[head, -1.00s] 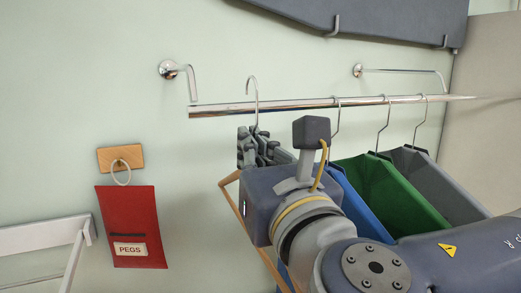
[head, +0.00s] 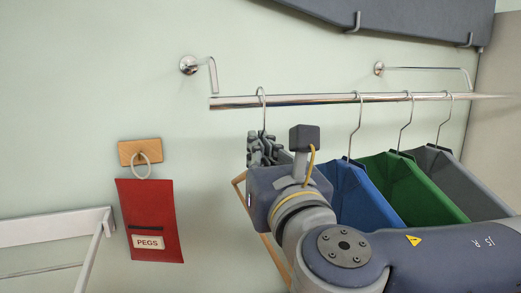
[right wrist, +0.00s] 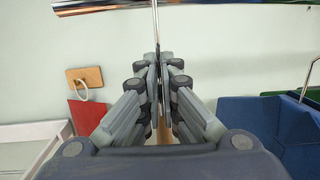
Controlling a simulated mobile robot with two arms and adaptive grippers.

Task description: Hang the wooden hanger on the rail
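The wooden hanger (head: 273,255) shows as a brown bar below and left of my right gripper, with its metal hook (head: 264,112) rising to the rail (head: 305,101). The hook's curved top is just above the rail near its left end; I cannot tell whether it bears on it. My right gripper (head: 264,150) is shut on the hanger just below the hook. In the right wrist view, the fingers (right wrist: 158,80) close around the hook's stem, and a strip of wood (right wrist: 163,132) shows between them. My arm hides much of the hanger. My left gripper is not in view.
Blue (head: 360,195), green (head: 410,190) and grey (head: 462,185) garments hang on the rail to the right. A red peg bag (head: 150,215) hangs from a wooden block at left. A white rack (head: 50,228) is at lower left. A dark board is above.

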